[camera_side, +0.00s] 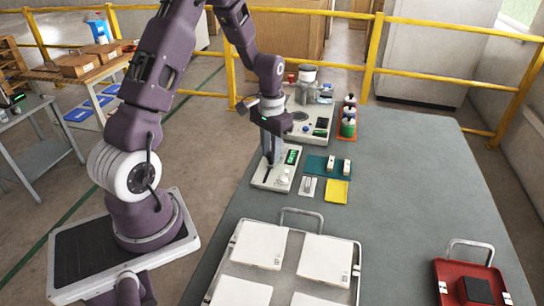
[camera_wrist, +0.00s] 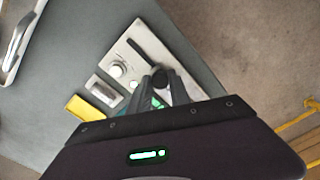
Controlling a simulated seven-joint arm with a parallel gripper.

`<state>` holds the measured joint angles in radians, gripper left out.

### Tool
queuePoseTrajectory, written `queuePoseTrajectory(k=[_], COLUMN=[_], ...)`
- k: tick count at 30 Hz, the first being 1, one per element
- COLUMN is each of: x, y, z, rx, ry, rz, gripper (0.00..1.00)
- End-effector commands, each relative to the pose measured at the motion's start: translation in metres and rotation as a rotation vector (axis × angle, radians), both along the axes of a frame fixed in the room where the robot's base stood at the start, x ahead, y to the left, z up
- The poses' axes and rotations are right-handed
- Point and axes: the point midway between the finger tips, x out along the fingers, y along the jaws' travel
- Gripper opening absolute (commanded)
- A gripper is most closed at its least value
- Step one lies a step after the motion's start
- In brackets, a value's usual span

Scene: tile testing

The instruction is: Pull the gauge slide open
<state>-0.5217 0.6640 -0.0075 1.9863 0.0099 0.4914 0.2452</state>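The gauge (camera_side: 284,175) is a flat white box on the grey table with a green-lit display (camera_side: 292,156), a pale dial and a dark straight slot. In the wrist view the gauge (camera_wrist: 130,55) shows the slot (camera_wrist: 139,50), the white dial (camera_wrist: 116,69) and a round black slide knob (camera_wrist: 160,78) near the slot's lower right end. My gripper (camera_side: 270,162) points down over the gauge. In the wrist view its fingers (camera_wrist: 161,88) stand apart on either side of the knob. Whether they touch it is unclear. The gripper hides part of the display.
A yellow pad (camera_side: 337,191), a small grey plate (camera_side: 307,188) and a teal mat (camera_side: 318,164) with white blocks lie right of the gauge. A larger instrument (camera_side: 312,118) stands behind. A tray (camera_side: 353,283) of white tiles is in front. The table's right middle is clear.

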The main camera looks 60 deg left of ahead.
Motion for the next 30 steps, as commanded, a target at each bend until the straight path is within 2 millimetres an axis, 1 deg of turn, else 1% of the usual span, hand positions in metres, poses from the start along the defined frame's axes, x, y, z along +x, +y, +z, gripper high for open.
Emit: queuePoseTrajectory(k=[1, 2, 3, 11, 20, 30], x=[0.0000, 0.0000, 0.0000, -0.0005, -0.0086, -0.0094], y=[0.0000, 0.0000, 0.0000, -0.0005, -0.0086, -0.0094], z=[0.0001, 0.0001, 0.0002, 0.0004, 0.0006, 0.0008], rx=[0.000, 0.000, 0.000, 0.000, 0.000, 0.000], ry=[0.000, 0.000, 0.000, 0.000, 0.000, -0.001], rz=[0.000, 0.000, 0.000, 0.000, -0.001, -0.001], gripper=[0.06, 0.00, 0.00, 0.00, 0.00, 0.00])
